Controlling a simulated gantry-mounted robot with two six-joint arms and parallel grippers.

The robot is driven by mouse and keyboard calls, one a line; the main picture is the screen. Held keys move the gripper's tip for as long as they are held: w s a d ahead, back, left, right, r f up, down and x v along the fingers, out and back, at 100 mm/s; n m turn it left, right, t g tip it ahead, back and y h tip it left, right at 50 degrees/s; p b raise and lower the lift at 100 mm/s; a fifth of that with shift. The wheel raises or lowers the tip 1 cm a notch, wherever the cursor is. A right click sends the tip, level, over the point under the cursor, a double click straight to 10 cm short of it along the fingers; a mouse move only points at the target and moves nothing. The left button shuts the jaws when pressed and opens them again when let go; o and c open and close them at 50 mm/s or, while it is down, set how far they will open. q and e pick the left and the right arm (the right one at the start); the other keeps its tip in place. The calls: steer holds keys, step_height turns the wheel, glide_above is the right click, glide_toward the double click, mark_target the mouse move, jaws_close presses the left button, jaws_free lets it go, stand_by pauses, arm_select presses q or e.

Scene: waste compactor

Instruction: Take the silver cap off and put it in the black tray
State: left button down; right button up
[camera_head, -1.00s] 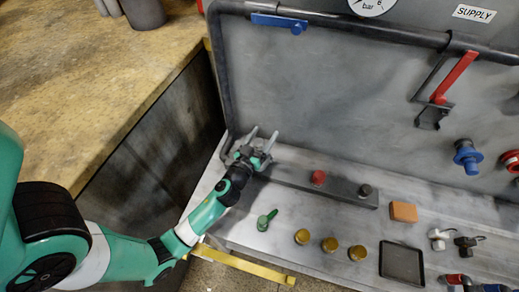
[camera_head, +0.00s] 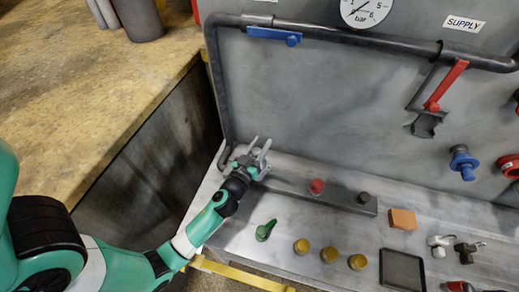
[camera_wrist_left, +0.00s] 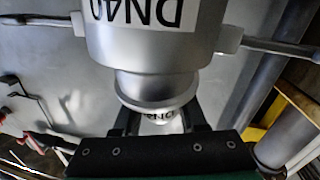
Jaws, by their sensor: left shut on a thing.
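The silver cap (camera_wrist_left: 150,55) fills the top middle of the left wrist view. It carries a "DN40" label that reads upside down, and an arm sticks out on each side. In the head view the cap (camera_head: 254,157) shows small at the left end of the ledge, partly hidden by my gripper. My left gripper (camera_head: 247,168) is shut on its near end; in the left wrist view the fingers (camera_wrist_left: 165,122) stand either side of a small labelled part. I cannot tell whether the cap is still seated. The black tray (camera_head: 402,270) lies empty at the lower right.
On the ledge are a dark bar with a red knob (camera_head: 316,186), an orange block (camera_head: 402,219), a green handle (camera_head: 265,230), several brass caps (camera_head: 329,249) and small fittings (camera_head: 440,244). A dark pipe (camera_head: 217,90) runs beside the cap. A stone counter (camera_head: 90,90) stands left.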

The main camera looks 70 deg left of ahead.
mark_target(257, 153)
arm_select(q)
steer(key=s+d+r+p, duration=0.1)
steer(key=r, duration=0.2)
steer(key=s+d+r+p, duration=0.1)
steer(key=r+p, duration=0.1)
steer(key=s+d+r+p, duration=0.1)
steer(key=r, duration=0.2)
steer(key=shift+d+r, duration=0.2)
steer(key=shift+r, duration=0.15)
steer(key=s+d+r+b, duration=0.1)
steer(key=s+d+r, duration=0.3)
steer(key=s+d, duration=0.2)
steer(key=shift+s+d, duration=0.2)
steer(key=shift+d, duration=0.35)
